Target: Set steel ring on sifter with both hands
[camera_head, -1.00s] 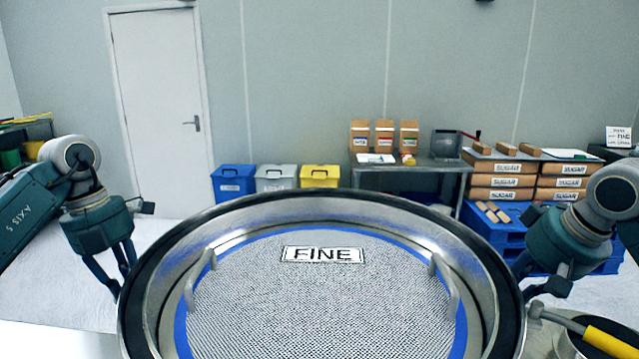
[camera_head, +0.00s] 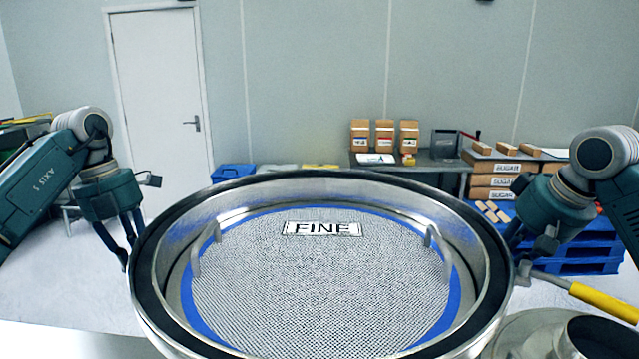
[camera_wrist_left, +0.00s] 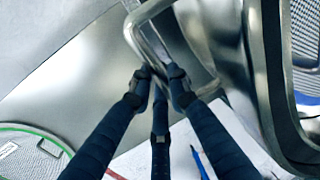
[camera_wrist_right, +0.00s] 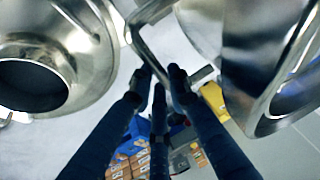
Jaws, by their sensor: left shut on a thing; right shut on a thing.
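The steel ring (camera_head: 487,228), with a dark rim, fills the middle of the head view and looks about level. Through it shows the blue-edged mesh screen (camera_head: 320,285) labelled FINE, with two small upright handles. I cannot tell whether the ring touches the sifter below. My left gripper (camera_head: 126,258) is at the ring's left side, shut on its bent-bar handle (camera_wrist_left: 160,50). My right gripper (camera_head: 520,255) is at the right side, shut on the other handle (camera_wrist_right: 150,50). The sifter body is mostly hidden under the ring.
A steel vessel with a round opening (camera_wrist_right: 35,80) stands close to the right gripper. A yellow-handled tool (camera_head: 604,302) lies at right. A green-edged screen (camera_wrist_left: 30,150) is at lower left in the left wrist view. A bench (camera_head: 440,163) and pallet (camera_head: 590,262) stand farther back.

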